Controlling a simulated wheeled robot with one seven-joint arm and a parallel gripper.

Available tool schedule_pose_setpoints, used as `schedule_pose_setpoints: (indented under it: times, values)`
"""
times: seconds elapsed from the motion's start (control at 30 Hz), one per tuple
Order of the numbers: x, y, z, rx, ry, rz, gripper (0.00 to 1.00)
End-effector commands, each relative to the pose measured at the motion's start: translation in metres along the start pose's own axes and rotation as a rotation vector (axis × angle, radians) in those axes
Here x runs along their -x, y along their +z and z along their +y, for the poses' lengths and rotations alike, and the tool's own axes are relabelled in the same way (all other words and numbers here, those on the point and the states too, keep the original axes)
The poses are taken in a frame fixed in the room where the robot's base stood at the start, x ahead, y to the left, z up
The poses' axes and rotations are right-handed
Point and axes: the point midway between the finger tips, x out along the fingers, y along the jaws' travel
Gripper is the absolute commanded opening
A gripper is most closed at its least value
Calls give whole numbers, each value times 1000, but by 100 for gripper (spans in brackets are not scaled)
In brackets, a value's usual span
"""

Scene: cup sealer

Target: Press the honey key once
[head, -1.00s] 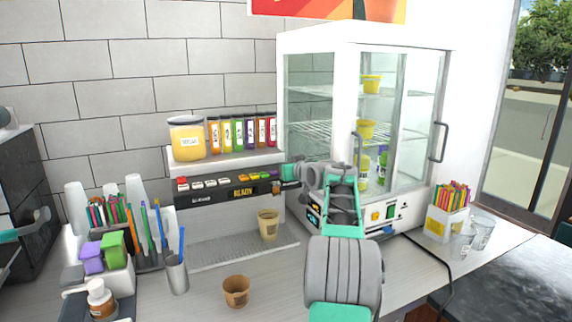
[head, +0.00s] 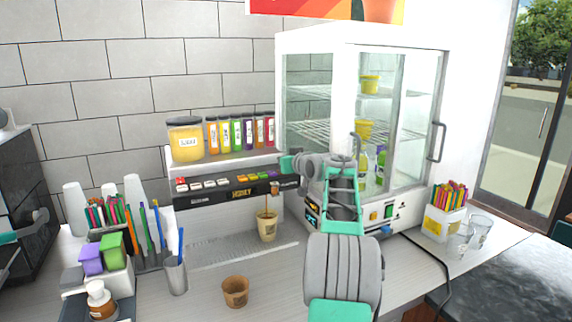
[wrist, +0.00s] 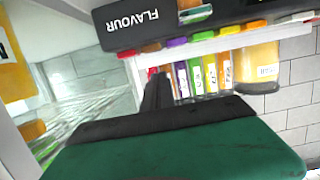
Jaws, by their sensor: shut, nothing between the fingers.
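The dispenser (head: 227,190) is a black panel with a row of white and coloured keys (head: 250,178) along its top edge; I cannot read which is honey. Its lit display (head: 241,193) reads "HONEY". A thin brown stream falls from the spout into a paper cup (head: 267,228) under the panel's right end. My gripper (head: 286,164) is shut and empty, at the right end of the key row, seemingly raised slightly off it. In the wrist view my gripper (wrist: 157,90) shows dark fingers beside the coloured keys (wrist: 180,42) and the "FLAVOUR" panel (wrist: 135,22); contact cannot be told.
Syrup bottles (head: 240,133) and a yellow jar (head: 185,138) stand on the shelf above. A glass cabinet (head: 365,120) is close on the right.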

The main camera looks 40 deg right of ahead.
Motion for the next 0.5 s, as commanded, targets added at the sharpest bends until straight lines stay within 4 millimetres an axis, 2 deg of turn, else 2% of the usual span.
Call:
schedule_pose_setpoints:
  times: [0.03, 0.1, 0.3, 0.5]
  values:
    - [15, 6, 2, 1, 5, 3, 0]
    - [33, 6, 2, 1, 6, 4, 0]
    - [78, 3, 2, 2, 6, 7, 0]
    - [98, 0, 1, 2, 4, 7, 0]
